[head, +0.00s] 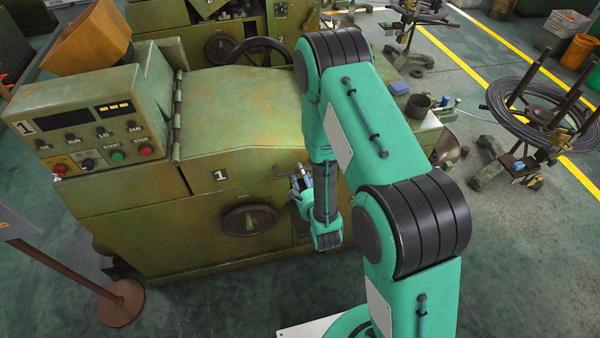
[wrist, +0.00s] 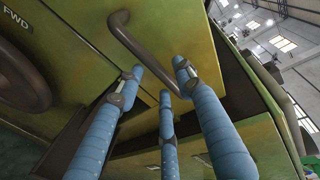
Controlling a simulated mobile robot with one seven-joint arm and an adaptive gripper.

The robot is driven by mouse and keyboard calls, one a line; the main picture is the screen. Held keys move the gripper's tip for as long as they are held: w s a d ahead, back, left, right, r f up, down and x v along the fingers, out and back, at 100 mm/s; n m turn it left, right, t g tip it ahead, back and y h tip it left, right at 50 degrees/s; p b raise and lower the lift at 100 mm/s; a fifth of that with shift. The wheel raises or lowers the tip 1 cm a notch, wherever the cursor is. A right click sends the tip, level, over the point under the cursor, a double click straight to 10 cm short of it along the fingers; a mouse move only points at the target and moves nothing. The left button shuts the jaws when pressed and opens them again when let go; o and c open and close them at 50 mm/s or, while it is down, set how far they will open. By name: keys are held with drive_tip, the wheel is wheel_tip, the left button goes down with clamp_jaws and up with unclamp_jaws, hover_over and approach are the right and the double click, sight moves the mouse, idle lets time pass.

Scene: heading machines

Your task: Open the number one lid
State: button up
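The number one lid (head: 235,105) is the worn green cover on the machine marked 1, with a hinge (head: 177,115) along its left side. It lies down on the machine body. Its dark bar handle (head: 282,171) sticks out at the front right edge. My gripper (head: 296,180) is at the right end of this handle, partly hidden by my arm. In the wrist view the bent handle (wrist: 140,48) runs toward the space between my three blue fingers (wrist: 160,80). The fingers are spread apart; whether any touches the handle is unclear.
The control panel (head: 90,130) stands left of the lid. A round handwheel (head: 249,220) sits on the front below it. A post with a round base (head: 122,302) stands at front left. A second machine (head: 225,35) is behind. A wire coil stand (head: 545,110) is at right.

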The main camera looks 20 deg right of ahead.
drive_tip(key=shift+x, duration=1.1)
clamp_jaws()
